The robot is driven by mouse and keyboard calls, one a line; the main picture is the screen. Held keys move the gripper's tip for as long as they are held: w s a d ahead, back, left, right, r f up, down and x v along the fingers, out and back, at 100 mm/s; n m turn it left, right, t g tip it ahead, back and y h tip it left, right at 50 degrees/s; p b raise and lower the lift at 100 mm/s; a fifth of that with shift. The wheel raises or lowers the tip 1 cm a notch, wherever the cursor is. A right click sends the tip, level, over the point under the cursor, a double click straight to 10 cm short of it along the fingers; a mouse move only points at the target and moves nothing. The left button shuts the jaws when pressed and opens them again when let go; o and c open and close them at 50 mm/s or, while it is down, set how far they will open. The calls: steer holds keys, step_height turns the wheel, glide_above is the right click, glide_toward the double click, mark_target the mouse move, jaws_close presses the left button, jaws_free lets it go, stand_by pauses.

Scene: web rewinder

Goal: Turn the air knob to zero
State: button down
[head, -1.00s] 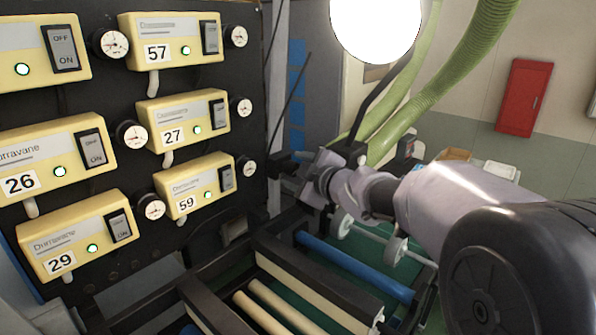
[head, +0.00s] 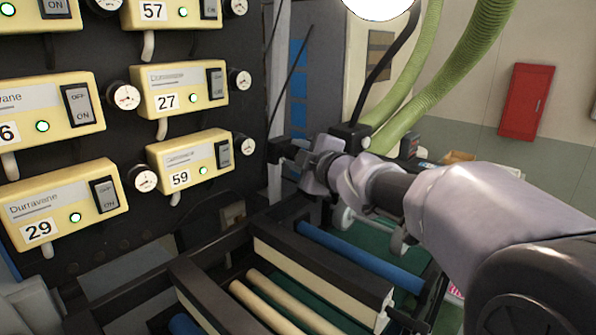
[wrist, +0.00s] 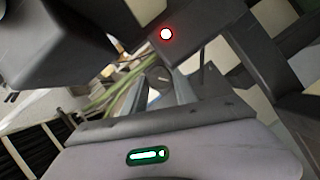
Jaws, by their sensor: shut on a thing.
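In the wrist view, a small grey round knob (wrist: 158,74) sits between the two fingers of my gripper (wrist: 157,84). The fingers are shut on it, and it looks like the air knob. Any scale or pointer on it is too small to read. In the head view, my gripper (head: 287,154) is at the end of the arm, by the dark upright right of the control panel. The knob cannot be made out there.
Yellow switch boxes, such as the box numbered 59 (head: 190,160), and round gauges (head: 145,178) cover the panel at left. A blue roller (head: 360,258) lies below the arm. A red light (wrist: 166,34) glows on a dark housing near the fingers. Green hoses (head: 455,85) hang behind.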

steer(key=c, duration=1)
jaws_free()
steer(key=shift+o, duration=0.2)
steer(key=p+v, duration=0.2)
steer(key=v, duration=1.5)
steer(key=shift+s+p, duration=0.25)
steer(key=shift+p, duration=0.15)
steer(key=shift+d, duration=0.15)
